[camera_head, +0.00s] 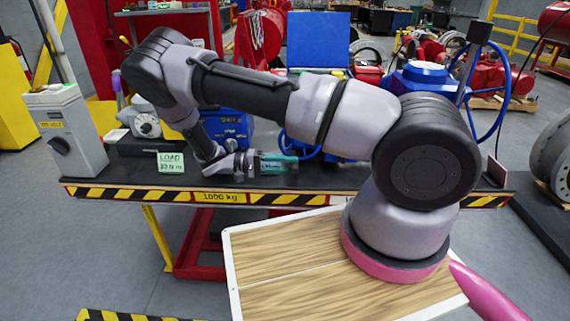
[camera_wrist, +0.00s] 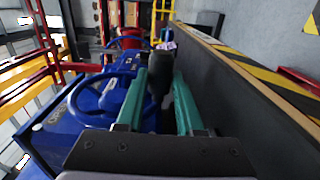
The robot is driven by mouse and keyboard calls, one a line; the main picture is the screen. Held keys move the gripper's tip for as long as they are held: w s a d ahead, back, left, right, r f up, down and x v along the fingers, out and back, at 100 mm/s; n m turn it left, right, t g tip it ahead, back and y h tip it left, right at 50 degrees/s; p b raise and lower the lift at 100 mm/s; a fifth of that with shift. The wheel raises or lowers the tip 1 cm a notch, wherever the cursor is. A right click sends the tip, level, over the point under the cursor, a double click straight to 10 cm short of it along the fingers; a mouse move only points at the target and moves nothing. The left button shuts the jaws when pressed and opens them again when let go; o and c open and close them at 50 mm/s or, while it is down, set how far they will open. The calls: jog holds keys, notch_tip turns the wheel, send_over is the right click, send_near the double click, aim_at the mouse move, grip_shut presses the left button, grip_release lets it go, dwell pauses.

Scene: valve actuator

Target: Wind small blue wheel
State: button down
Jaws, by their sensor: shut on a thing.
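The small blue wheel shows in the wrist view as a thin blue rim (camera_wrist: 88,79) on a blue housing (camera_wrist: 62,122), left of my fingers. In the head view, part of its rim (camera_head: 310,155) shows just right of my fingertips. My gripper (camera_wrist: 160,76) has teal fingers on both sides of a dark upright handle (camera_wrist: 158,88) and is shut on it. The handle seems to belong to the wheel, but their join is hidden. In the head view my gripper (camera_head: 290,168) lies low over the bench's front part.
The dark bench (camera_head: 335,178) has a striped front edge. A grey lever box (camera_head: 66,130) and a load card (camera_head: 171,163) stand at left. A larger blue wheel (camera_head: 490,110) is at right. A wooden-topped surface (camera_head: 290,265) lies in front.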

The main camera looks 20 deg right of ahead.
jog(key=shift+d+f, duration=0.1)
dwell(0.5)
jog(key=c, duration=0.5)
grip_release()
jog(key=shift+c, duration=0.2)
jog(key=v, duration=1)
jog(key=shift+w+a+f, duration=0.1)
jog(key=shift+a+f, duration=0.1)
jog(key=shift+a, duration=0.2)
